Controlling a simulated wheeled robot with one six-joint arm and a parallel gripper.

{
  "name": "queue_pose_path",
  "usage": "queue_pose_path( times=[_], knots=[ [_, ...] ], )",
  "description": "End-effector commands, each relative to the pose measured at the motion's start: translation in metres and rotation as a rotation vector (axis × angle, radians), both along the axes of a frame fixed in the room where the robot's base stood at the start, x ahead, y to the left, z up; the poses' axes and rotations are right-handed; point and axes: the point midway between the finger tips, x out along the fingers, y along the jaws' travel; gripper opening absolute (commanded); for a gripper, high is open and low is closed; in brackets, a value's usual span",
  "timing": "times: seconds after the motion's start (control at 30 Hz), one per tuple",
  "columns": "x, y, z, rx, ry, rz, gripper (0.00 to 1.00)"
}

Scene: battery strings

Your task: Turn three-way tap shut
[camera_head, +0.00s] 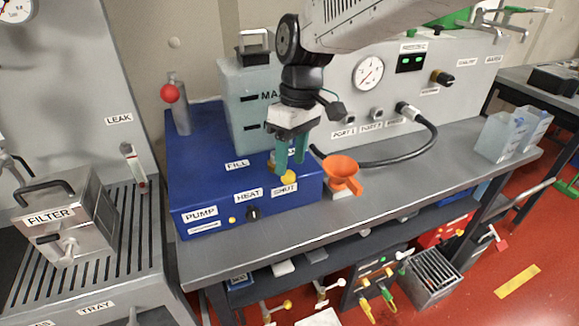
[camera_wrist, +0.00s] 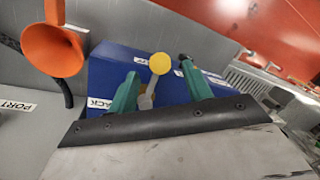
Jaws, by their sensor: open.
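The three-way tap stands on the blue unit (camera_head: 210,195), among labels FILL (camera_head: 237,165), SHUT (camera_head: 284,190) and BACK (camera_wrist: 100,103). Its yellow knob (camera_head: 289,178) shows just above the SHUT label in the head view. My gripper (camera_head: 287,168) points down over the tap with its green fingers apart. In the wrist view, the yellow knob (camera_wrist: 160,63) and grey lever (camera_wrist: 147,98) appear between the open fingers, with a visible gap towards the right finger. My fingers hide part of the tap in the head view, so its exact setting is hard to tell.
A black hose (camera_head: 420,140) runs from the grey panel. The HEAT knob (camera_head: 253,213) is on the front.

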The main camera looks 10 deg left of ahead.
Motion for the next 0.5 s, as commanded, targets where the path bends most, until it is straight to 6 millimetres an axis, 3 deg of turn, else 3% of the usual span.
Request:
queue_pose_path(
  times=[0.23, 0.5],
  knots=[
    [0.007, -0.002, 0.038, 0.001, -0.002, 0.000, 0.50],
    [0.008, -0.003, 0.046, 0.000, 0.000, 0.001, 0.50]
  ],
)
